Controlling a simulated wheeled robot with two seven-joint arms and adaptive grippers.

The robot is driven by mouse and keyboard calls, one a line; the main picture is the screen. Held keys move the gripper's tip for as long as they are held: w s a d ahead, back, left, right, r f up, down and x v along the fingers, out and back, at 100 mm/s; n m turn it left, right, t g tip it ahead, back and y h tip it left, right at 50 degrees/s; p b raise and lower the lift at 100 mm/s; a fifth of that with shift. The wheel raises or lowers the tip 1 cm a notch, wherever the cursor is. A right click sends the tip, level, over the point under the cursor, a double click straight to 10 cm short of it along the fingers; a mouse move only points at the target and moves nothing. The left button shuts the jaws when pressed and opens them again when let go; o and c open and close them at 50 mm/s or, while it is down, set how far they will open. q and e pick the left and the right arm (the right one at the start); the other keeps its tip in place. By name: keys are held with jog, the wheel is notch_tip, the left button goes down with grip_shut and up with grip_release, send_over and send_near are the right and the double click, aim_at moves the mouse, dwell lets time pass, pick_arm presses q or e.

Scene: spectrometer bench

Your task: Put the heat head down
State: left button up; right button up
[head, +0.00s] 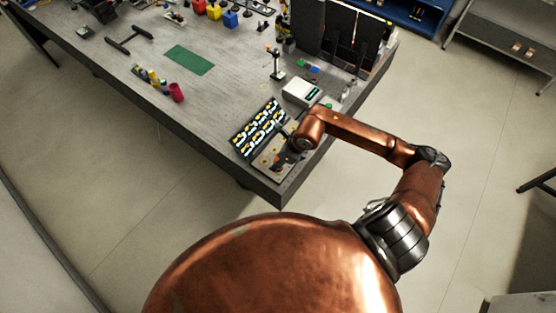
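My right arm reaches over the near right corner of the bench, and its gripper (284,160) points down at a tan board (262,164) with small round parts on it. The gripper is small and dark here, partly covered by my own wrist. I cannot tell whether its fingers are open or shut, or whether they hold anything. I cannot make out the heat head for certain; it may be hidden at the gripper. My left gripper is not in view.
A black panel (257,127) with rows of white and yellow parts lies beside the board. A white device (301,92) with a small display stands behind. A red cup (176,92) and a green mat (189,60) are farther left. The bench's (207,119) middle front is clear.

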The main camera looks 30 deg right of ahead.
jog(key=shift+o, duration=0.5)
jog(key=shift+r, duration=0.2)
jog(key=b+v, duration=0.2)
jog(key=v, duration=0.9)
jog(key=shift+s+r, duration=0.2)
jog(key=shift+r, duration=0.15)
jog(key=shift+d, duration=0.1)
